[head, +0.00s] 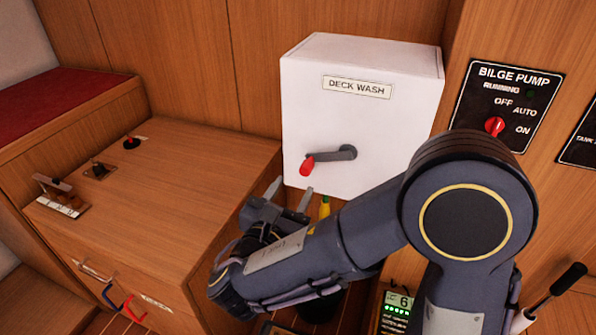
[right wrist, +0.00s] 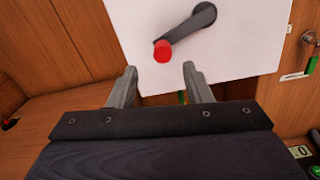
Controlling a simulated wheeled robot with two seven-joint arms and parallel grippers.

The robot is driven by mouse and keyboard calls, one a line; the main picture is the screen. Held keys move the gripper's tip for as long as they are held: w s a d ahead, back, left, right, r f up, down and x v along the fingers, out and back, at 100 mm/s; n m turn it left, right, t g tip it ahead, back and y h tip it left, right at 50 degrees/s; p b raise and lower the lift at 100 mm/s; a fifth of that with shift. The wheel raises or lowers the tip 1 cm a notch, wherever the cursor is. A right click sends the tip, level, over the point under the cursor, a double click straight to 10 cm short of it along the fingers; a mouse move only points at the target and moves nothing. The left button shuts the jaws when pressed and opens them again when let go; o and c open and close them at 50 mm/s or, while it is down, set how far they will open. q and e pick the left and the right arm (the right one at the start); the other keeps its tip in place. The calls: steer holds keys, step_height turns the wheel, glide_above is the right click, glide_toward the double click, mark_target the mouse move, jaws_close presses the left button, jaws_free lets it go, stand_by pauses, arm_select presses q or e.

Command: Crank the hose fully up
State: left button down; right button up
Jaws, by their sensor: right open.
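A white box labelled DECK WASH (head: 365,95) is fixed on the wood wall. On its front is a dark crank arm (head: 338,154) with a red knob (head: 307,165) pointing left and slightly down. My right gripper (head: 289,192) is open and empty, just below and left of the knob. In the right wrist view the knob (right wrist: 163,51) lies ahead of and between the two open fingers (right wrist: 160,78), apart from them. A small yellow and green piece (head: 324,207) shows below the box; the hose is mostly hidden or cannot be made out. My left gripper is not in view.
A wood counter (head: 180,190) with small levers stands at left. A BILGE PUMP panel (head: 507,105) with a red switch is right of the box. A meter with a green display (head: 397,305) and a black-handled lever (head: 568,280) are at lower right.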

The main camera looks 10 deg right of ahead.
mark_target(304, 173)
steer(key=x, duration=0.7)
steer(key=shift+d, duration=0.25)
steer(key=shift+c, duration=0.2)
jaws_close()
